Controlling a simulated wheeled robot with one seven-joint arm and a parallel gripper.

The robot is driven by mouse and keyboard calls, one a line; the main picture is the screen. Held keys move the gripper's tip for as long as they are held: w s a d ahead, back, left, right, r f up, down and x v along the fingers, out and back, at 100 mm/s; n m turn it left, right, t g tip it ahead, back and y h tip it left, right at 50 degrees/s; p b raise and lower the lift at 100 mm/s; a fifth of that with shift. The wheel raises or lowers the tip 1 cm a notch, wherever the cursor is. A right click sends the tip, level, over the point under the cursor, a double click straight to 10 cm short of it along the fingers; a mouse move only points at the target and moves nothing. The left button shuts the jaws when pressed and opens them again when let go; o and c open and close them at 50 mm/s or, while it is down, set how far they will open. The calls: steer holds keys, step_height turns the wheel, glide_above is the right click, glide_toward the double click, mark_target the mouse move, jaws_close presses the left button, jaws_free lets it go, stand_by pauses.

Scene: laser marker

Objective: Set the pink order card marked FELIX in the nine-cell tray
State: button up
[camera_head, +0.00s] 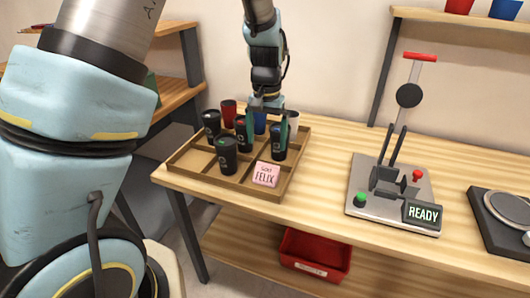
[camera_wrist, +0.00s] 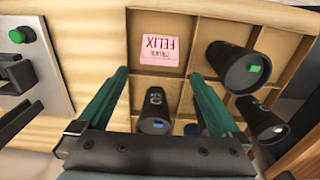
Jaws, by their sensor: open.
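The pink card marked FELIX (camera_head: 266,174) sits in the front right cell of the wooden nine-cell tray (camera_head: 205,182). In the wrist view the card (camera_wrist: 160,49) shows whole and upside down, inside its cell and beyond my fingertips. I cannot tell whether it lies fully flat. My gripper (camera_head: 267,138) is open, with its green fingers pointing down over the tray, behind the card. In the wrist view nothing is held in my gripper (camera_wrist: 158,76). A black cup (camera_wrist: 155,112) shows between the fingers, lower down.
Several cups stand in the tray, including a black one (camera_head: 227,157) left of the card and a red one (camera_head: 228,112) at the back. A press with a READY display (camera_head: 422,213) stands to the right. Bare table lies between. A red bin (camera_head: 314,255) sits below.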

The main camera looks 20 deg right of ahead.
steer(key=w+a+r+n, duration=0.2)
steer(key=a+r+n, duration=0.15)
steer(key=a, duration=1.15)
steer(key=s+a+r+n, duration=0.1)
steer(key=s+a+n, duration=0.1)
steer(key=a, duration=0.5)
steer(key=s+a+r+n+t, duration=0.1)
steer(key=s+a, duration=0.3)
steer(key=a, duration=0.4)
steer(key=shift+s+a+n+t, duration=0.25)
steer(key=shift+a+n+t, duration=0.05)
steer(key=shift+n, duration=0.15)
steer(key=shift+r, duration=0.1)
steer(key=shift+c, duration=0.2)
